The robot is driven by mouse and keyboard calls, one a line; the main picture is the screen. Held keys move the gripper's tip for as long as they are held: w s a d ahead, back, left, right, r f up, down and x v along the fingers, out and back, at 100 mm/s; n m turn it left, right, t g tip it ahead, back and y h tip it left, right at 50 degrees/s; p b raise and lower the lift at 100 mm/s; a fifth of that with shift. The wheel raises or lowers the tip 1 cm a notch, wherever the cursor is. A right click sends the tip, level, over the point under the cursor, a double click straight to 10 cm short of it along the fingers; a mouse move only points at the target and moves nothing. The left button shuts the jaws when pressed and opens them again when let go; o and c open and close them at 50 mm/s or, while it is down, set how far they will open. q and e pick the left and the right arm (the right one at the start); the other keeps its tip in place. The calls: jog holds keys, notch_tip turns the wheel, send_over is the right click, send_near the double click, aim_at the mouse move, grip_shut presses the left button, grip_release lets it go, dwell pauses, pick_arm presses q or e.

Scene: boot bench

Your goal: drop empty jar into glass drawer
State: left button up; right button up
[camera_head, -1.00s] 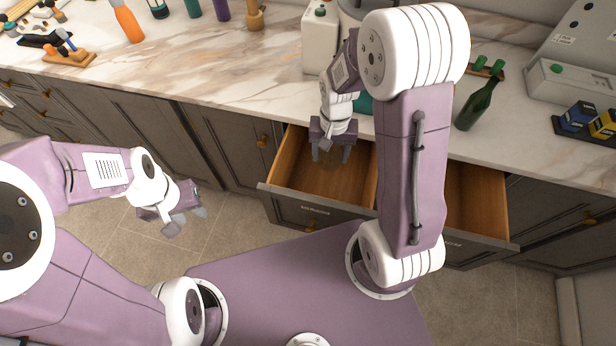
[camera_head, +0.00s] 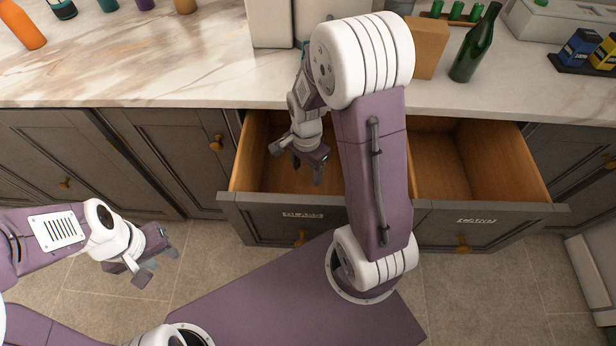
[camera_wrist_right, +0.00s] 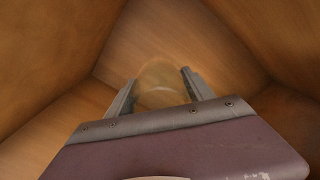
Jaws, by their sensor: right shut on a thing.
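The jar (camera_wrist_right: 160,88) is clear glass and faint in the right wrist view. It sits between the two fingers of my right gripper (camera_wrist_right: 158,92), which is shut on it. In the head view my right gripper (camera_head: 307,172) is over the open left drawer (camera_head: 262,208), whose front label appears to read GLASS. Wooden drawer walls surround the jar in the wrist view; I cannot tell whether it touches the bottom. The jar is not discernible in the head view. My left gripper (camera_head: 154,266) is open and empty, above the floor at the left.
A second open drawer (camera_head: 490,220) is to the right, partly behind my right arm. The counter edge lies just behind the drawers.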

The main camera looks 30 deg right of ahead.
jog(key=shift+a+f, duration=0.1)
jog(key=shift+f, duration=0.1)
jog(key=b, duration=0.2)
send_near(307, 190)
jog(key=shift+s+a, duration=0.4)
jog(key=shift+s, duration=0.25)
jog(key=shift+s+a, duration=0.35)
jog(key=shift+s, duration=0.25)
notch_tip(307, 190, down, 4)
jog(key=shift+s+r+b, duration=0.1)
jog(key=shift+r+b, duration=0.1)
jog(key=shift+b, duration=0.7)
jog(key=shift+f, duration=0.6)
jog(key=o, duration=1.7)
jog(key=shift+o, duration=0.2)
